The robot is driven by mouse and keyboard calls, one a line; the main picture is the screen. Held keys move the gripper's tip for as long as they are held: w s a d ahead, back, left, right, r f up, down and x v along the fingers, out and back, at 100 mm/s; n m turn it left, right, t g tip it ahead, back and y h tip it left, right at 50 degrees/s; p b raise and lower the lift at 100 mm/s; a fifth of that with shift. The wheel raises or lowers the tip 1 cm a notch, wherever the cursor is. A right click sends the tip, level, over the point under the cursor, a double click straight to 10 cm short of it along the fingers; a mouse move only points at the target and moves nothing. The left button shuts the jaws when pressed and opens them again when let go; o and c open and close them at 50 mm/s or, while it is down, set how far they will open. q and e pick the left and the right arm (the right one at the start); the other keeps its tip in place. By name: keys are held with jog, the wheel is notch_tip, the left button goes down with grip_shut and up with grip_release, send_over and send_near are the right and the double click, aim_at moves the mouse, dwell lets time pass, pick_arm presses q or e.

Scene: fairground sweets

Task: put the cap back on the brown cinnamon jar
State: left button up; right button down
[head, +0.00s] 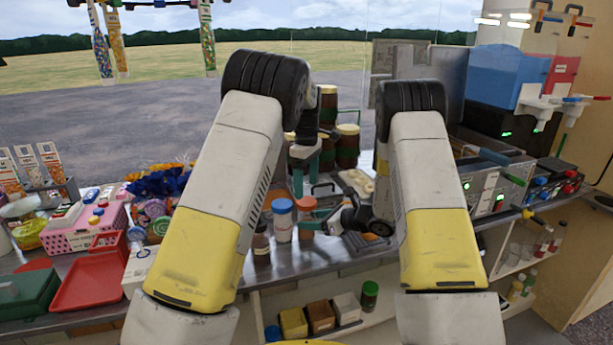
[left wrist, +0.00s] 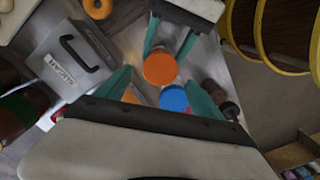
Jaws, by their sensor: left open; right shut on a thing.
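The orange cap (head: 306,203) sits on top of the brown cinnamon jar (head: 306,226), which stands at the counter's front. In the left wrist view the cap (left wrist: 160,68) is seen from above and hides the jar. I cannot tell how firmly it is seated. My left gripper (head: 305,178) is open above the cap. Its teal fingers in the left wrist view (left wrist: 162,78) spread to either side of the cap, with no clear contact. My right gripper (left wrist: 167,54) comes from the right, low, shut on the jar below the cap; its fingertips are partly hidden.
A blue-capped jar (head: 282,221) stands close left of the cinnamon jar, and a dark brown bottle (head: 261,246) further left. Another orange thing (left wrist: 130,96) is half hidden by my left finger. A handled metal box (left wrist: 75,60) lies beyond. Brown barrels (head: 347,147) stand behind.

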aim_at(306, 201)
pick_arm(q)
jog(key=shift+f, duration=2.65)
jog(key=c, duration=1.5)
jog(key=m, duration=0.3)
jog(key=o, duration=1.6)
jog(key=shift+c, duration=0.2)
jog(key=shift+r, duration=0.2)
